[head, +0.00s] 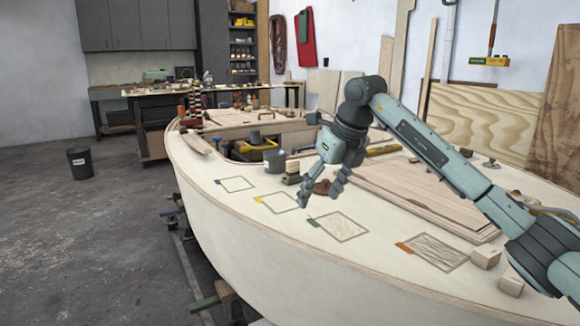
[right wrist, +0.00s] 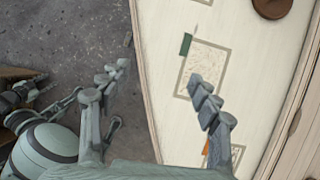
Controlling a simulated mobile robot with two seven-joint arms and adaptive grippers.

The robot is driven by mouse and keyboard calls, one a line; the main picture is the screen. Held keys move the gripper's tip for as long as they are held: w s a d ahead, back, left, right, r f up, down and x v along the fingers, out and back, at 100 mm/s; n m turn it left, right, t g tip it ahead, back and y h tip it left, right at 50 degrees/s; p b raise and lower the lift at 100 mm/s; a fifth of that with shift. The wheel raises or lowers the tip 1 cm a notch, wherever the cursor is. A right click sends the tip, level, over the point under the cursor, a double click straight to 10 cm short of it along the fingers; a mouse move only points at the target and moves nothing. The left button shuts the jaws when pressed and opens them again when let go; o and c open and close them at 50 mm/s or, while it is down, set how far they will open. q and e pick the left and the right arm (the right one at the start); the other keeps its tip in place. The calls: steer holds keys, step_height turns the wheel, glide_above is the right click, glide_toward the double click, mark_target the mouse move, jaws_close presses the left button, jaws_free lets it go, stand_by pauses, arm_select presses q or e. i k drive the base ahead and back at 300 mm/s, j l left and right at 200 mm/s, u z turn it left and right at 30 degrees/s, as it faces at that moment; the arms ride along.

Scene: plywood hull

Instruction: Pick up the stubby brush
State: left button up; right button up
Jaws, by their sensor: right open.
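My right gripper (head: 320,193) is open and empty above the pale deck of the hull, with its fingers pointing down. In the right wrist view its two fingers (right wrist: 158,78) are spread apart, with bare floor and hull edge between them. A small upright piece with a light wooden top and dark parts (head: 292,172) stands on the deck just left of the gripper in the head view. It may be the stubby brush, but it is too small to be sure. My left gripper does not show clearly in either view.
A round brown object (head: 322,187) lies behind the fingers and also shows in the right wrist view (right wrist: 272,8). A grey pot (head: 274,161) stands farther left. Outlined squares with coloured tabs (head: 338,227) mark the deck. Wooden blocks (head: 486,257) sit at the right.

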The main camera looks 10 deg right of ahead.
mark_target(292, 166)
steer(key=i, duration=1.1)
